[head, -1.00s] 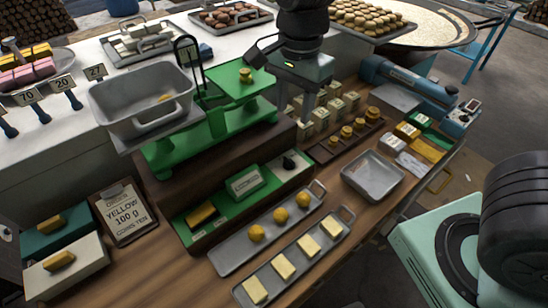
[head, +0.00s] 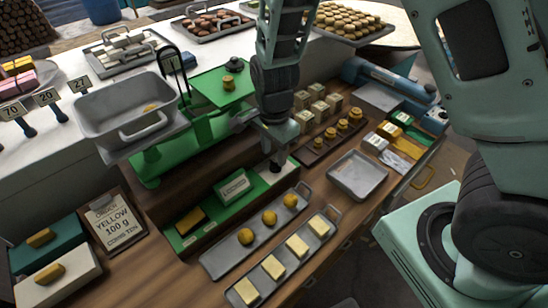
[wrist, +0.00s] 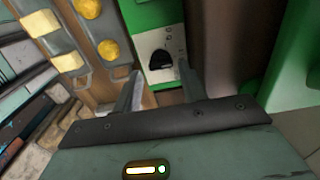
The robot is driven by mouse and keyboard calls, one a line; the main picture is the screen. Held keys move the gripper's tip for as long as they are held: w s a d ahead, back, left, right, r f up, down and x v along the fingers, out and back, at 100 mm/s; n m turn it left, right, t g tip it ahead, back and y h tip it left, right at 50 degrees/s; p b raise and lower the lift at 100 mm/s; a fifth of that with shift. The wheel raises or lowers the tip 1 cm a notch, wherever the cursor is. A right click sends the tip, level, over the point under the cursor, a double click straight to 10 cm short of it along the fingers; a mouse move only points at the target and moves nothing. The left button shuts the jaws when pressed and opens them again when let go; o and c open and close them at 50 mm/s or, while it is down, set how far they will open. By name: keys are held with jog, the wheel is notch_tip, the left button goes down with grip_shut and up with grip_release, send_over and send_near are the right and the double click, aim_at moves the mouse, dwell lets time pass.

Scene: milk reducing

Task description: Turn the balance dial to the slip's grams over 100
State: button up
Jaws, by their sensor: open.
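The dial (wrist: 161,59) is a black knob on a white plate at the end of the green front panel, clear in the wrist view. My gripper (head: 276,160) points down over that end and mostly hides the dial in the head view. In the wrist view my gripper (wrist: 160,82) is open, its fingers apart on either side of the dial, not visibly touching it.
A tray of yellow balls (head: 210,265) and a tray of butter blocks (head: 238,299) lie in front of the panel. Brass weights (head: 330,134) stand in a row behind right. An empty grey tray (head: 357,176) sits to the right.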

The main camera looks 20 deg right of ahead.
aim_at(276, 164)
jog(key=shift+f, duration=1.7)
jog(key=c, duration=0.7)
jog(key=shift+n, duration=0.4)
jog(key=n, duration=0.5)
jog(key=shift+n, duration=0.3)
jog(key=n+b, duration=0.1)
jog(key=n, duration=0.4)
jog(key=shift+s+d, duration=0.1)
jog(key=shift+d, duration=0.05)
jog(key=shift+n, duration=0.4)
